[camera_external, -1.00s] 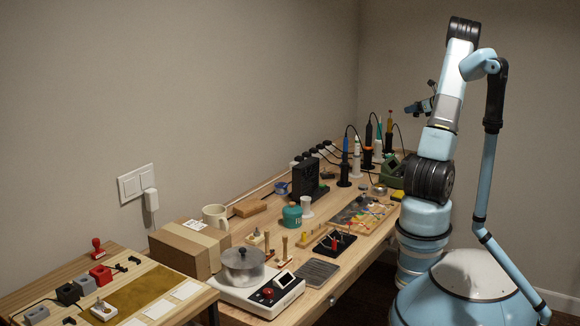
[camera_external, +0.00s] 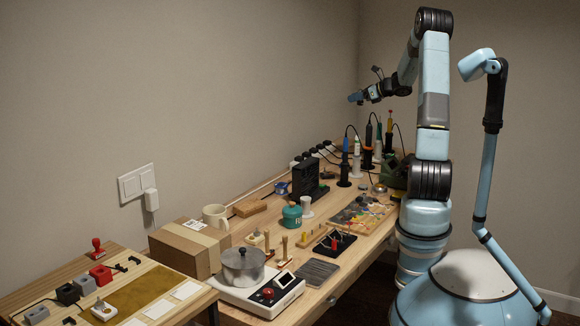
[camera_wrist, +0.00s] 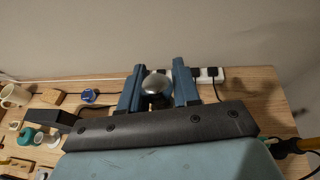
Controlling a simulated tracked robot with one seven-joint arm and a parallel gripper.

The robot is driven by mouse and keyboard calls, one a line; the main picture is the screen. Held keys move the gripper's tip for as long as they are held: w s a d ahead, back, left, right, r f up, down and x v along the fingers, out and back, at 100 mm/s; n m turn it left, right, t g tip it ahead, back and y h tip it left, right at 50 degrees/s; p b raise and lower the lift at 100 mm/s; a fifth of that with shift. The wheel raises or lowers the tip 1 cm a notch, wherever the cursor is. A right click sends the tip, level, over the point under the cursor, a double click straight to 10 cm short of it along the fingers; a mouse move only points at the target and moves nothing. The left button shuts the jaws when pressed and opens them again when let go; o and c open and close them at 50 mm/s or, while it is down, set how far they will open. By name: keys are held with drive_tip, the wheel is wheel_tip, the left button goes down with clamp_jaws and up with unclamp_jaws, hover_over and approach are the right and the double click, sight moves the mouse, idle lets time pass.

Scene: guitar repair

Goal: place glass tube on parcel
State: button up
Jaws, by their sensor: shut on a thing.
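The parcel (camera_external: 180,252) is a brown cardboard box with a pale label on top, at the left of the long bench in the external view. My gripper (camera_external: 356,97) is high above the bench's far end, well apart from the parcel. In the wrist view its blue fingers (camera_wrist: 159,82) are shut on a shiny, rounded grey thing, which I take to be the glass tube (camera_wrist: 157,86), seen nearly end-on. Its lower part is hidden by my gripper body. The tube is too small to make out in the external view. The parcel is not visible in the wrist view.
A cream mug (camera_external: 215,216) stands right behind the parcel, and a steel pot (camera_external: 243,266) on a white hotplate stands in front right. A black upright device (camera_external: 306,178) and tall tools in stands (camera_external: 368,150) rise from the bench.

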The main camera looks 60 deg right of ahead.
drive_tip(key=w+a+n+y, duration=0.1)
drive_tip(key=w+a, duration=0.3)
drive_tip(key=a, duration=0.4)
drive_tip(key=w+a+n+g+y, duration=0.1)
drive_tip(key=w+a+y, duration=0.1)
drive_tip(key=w+a, duration=0.4)
drive_tip(key=w+a+n+y, duration=0.1)
drive_tip(key=w+a+n, duration=0.15)
drive_tip(key=a, duration=0.65)
drive_tip(key=w+a+n+g+y, duration=0.3)
drive_tip(key=a+y, duration=0.1)
drive_tip(key=a, duration=2.1)
drive_tip(key=s+a+n+g+y, duration=0.1)
drive_tip(key=s+a+n+g, duration=0.1)
drive_tip(key=s+a, duration=0.8)
drive_tip(key=s+a+n+g+y, duration=0.1)
drive_tip(key=s+a+n+g, duration=0.15)
drive_tip(key=a, duration=1.45)
drive_tip(key=s+a+n+g+y, duration=0.1)
drive_tip(key=s+a+n+g, duration=0.1)
drive_tip(key=s+a, duration=0.85)
hover_over(183, 236)
drive_tip(key=s, duration=0.1)
drive_tip(key=shift+t, duration=0.25)
drive_tip(key=f, duration=1.4)
drive_tip(key=shift+d+f, duration=0.15)
drive_tip(key=shift+d, duration=0.1)
drive_tip(key=shift+w+a+f, duration=0.3)
drive_tip(key=shift+w+f, duration=0.15)
drive_tip(key=shift+f, duration=1.7)
